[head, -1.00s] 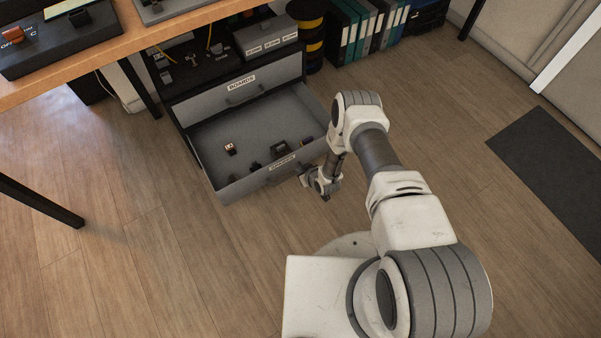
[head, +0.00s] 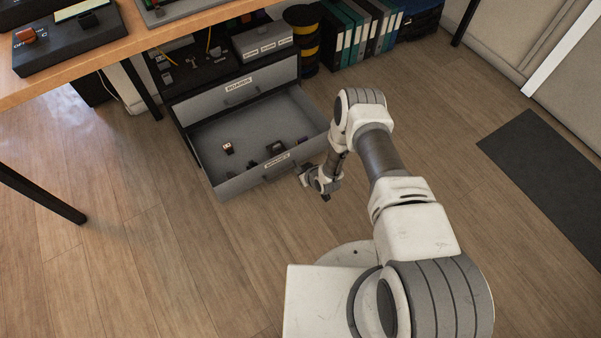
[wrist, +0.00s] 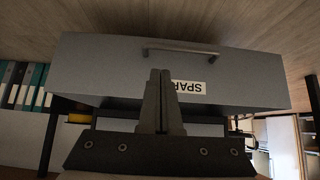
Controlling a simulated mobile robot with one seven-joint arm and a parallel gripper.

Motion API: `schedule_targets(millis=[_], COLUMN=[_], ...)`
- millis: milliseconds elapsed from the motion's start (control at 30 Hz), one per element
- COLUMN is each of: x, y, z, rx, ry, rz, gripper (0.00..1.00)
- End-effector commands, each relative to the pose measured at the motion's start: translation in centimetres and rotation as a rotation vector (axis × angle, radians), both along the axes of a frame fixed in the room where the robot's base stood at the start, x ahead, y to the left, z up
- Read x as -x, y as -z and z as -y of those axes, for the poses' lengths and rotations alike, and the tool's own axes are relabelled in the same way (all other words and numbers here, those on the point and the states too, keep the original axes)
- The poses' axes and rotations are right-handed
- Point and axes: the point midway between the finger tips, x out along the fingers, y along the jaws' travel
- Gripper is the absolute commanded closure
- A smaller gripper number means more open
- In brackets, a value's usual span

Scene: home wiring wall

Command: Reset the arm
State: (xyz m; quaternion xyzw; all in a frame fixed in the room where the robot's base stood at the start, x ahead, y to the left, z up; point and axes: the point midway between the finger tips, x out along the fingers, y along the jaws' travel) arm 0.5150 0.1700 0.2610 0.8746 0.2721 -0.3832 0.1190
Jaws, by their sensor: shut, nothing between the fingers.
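My gripper (wrist: 160,78) shows in the wrist view with its two fingers together and nothing between them. It is in front of the grey front of the open lower drawer (wrist: 110,70). The drawer's handle (wrist: 182,51) and a label partly covered by the fingers show there, upside down. In the head view my gripper (head: 325,197) is small, just right of the open drawer (head: 250,183) and above the floor. I cannot tell from the head view how its fingers stand. The arm is bent, with its forearm reaching down.
The open drawer holds several small parts, one of them a brown and white piece (head: 228,148). A closed drawer labelled BOARDS (head: 240,90) is above it. A wooden bench (head: 120,45) stands at upper left. Binders (head: 360,35) stand behind. Floor around a dark mat (head: 550,165) is free.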

Motion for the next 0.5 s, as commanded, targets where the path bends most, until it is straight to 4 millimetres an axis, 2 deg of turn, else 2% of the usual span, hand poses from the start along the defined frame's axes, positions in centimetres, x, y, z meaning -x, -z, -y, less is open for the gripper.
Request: schedule_targets(millis=[500], x=[-0.56], y=[-0.88], z=[-0.01], rx=[0.002], ry=[0.001], rz=[0.001], gripper=[1.0])
